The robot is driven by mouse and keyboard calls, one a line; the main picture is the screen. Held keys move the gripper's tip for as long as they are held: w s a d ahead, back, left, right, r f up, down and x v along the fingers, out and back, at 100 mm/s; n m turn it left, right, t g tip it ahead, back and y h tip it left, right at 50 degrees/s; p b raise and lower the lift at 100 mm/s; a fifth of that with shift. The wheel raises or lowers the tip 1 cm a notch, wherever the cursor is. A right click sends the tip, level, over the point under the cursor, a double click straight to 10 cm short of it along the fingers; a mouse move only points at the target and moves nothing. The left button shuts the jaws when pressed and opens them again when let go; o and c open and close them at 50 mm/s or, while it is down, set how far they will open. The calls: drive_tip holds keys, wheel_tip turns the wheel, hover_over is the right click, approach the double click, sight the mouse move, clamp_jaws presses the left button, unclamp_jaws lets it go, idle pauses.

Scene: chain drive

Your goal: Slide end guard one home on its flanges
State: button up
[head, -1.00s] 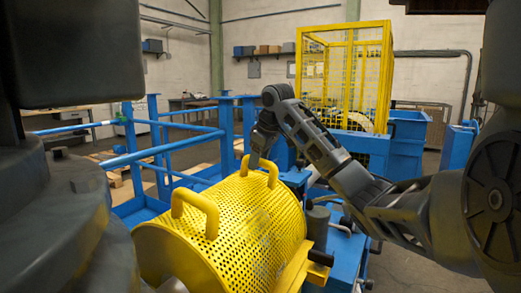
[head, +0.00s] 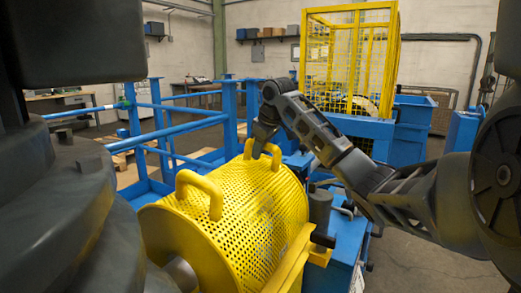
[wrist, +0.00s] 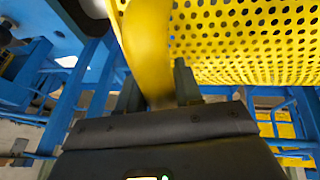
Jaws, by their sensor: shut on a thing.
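The end guard (head: 250,220) is a yellow perforated half-cylinder cover with two loop handles on top and a flange strip (head: 290,262) along its right lower side. It sits over machinery on the blue frame. My gripper (head: 262,146) is at the far handle, reached from behind and above. In the wrist view, my gripper (wrist: 160,92) has a finger on each side of the yellow handle (wrist: 148,50), shut on it, with the perforated sheet (wrist: 245,40) beyond. The near handle (head: 200,192) is free. Whether the flanges are fully seated cannot be told.
Blue railings (head: 180,125) stand left and behind. A yellow mesh cage (head: 350,60) on a blue base stands at the back. A dark cylinder (head: 320,208) stands close to the guard's right side. Open floor (head: 420,240) lies at the right.

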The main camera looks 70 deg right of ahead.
clamp_jaws()
idle(0.8)
